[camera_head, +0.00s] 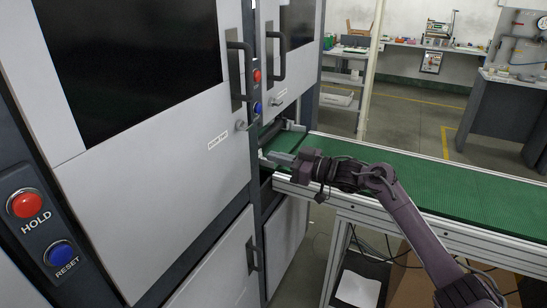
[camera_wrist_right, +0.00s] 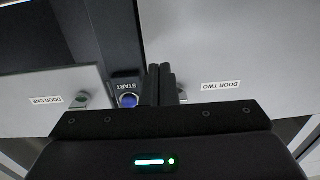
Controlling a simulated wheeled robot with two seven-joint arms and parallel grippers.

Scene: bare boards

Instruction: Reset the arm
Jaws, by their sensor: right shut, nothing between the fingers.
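My right arm comes in from the lower right in the head view and reaches over the green conveyor. My right gripper (camera_head: 278,158) points left, near the cabinet's side where the conveyor meets it. In the right wrist view the two dark fingers (camera_wrist_right: 160,84) are together, with nothing between them. Just left of them in that view is a blue START button (camera_wrist_right: 128,100). It stands on a dark strip between panels labelled DOOR ONE (camera_wrist_right: 48,100) and DOOR TWO (camera_wrist_right: 221,86). My left gripper does not show.
A grey cabinet with door handles (camera_head: 238,75) fills the left. A red HOLD button (camera_head: 26,204) and a blue RESET button (camera_head: 62,253) are at lower left. The green conveyor (camera_head: 450,185) runs right, with open floor behind it and a workbench (camera_head: 425,44) at the back.

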